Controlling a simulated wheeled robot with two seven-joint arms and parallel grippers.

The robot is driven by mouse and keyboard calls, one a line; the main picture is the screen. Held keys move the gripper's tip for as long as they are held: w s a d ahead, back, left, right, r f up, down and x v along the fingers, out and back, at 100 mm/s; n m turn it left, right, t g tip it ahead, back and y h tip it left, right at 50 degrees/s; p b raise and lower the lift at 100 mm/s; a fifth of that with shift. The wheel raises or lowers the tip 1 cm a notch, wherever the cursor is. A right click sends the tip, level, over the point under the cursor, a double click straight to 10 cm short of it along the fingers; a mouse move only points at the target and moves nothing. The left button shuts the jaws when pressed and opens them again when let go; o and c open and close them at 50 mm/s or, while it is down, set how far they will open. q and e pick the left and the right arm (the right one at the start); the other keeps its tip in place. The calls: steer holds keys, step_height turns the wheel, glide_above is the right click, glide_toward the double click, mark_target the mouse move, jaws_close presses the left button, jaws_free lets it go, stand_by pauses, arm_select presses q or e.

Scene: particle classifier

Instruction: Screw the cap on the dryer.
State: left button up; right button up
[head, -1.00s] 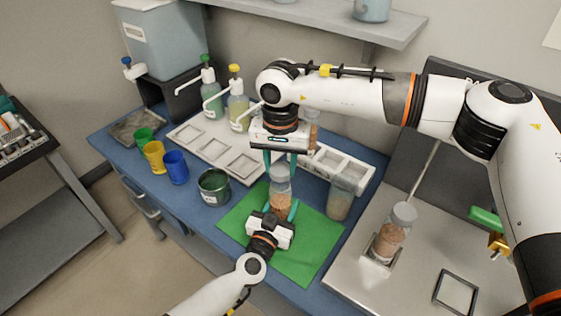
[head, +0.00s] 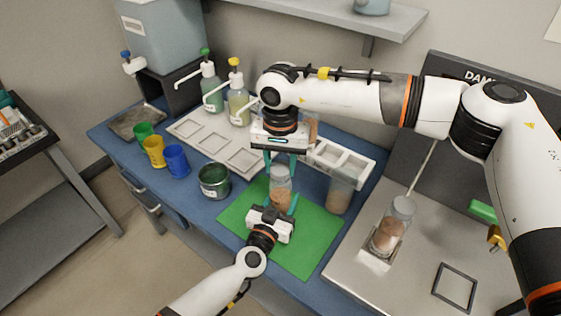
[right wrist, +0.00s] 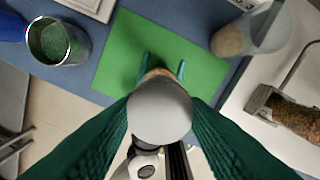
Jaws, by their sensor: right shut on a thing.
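The dryer, a clear jar of brown grains (head: 280,198), stands upright over the green mat (head: 315,240). Its pale grey cap (head: 281,173) sits at the jar's top; whether it is threaded on cannot be told. My right gripper (head: 281,166) points straight down with its teal fingers on either side of the cap, shut on it. In the right wrist view the round cap (right wrist: 160,110) lies between the green fingers and hides most of the jar. My left gripper (head: 278,205) reaches in from the front, its fingers around the jar's lower body.
Close right of the jar stands another container of brown grains (head: 339,192). Pump bottles (head: 238,100) are behind. A lidded jar (head: 392,230) stands on the metal bench at right.

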steer(key=shift+f, duration=0.5)
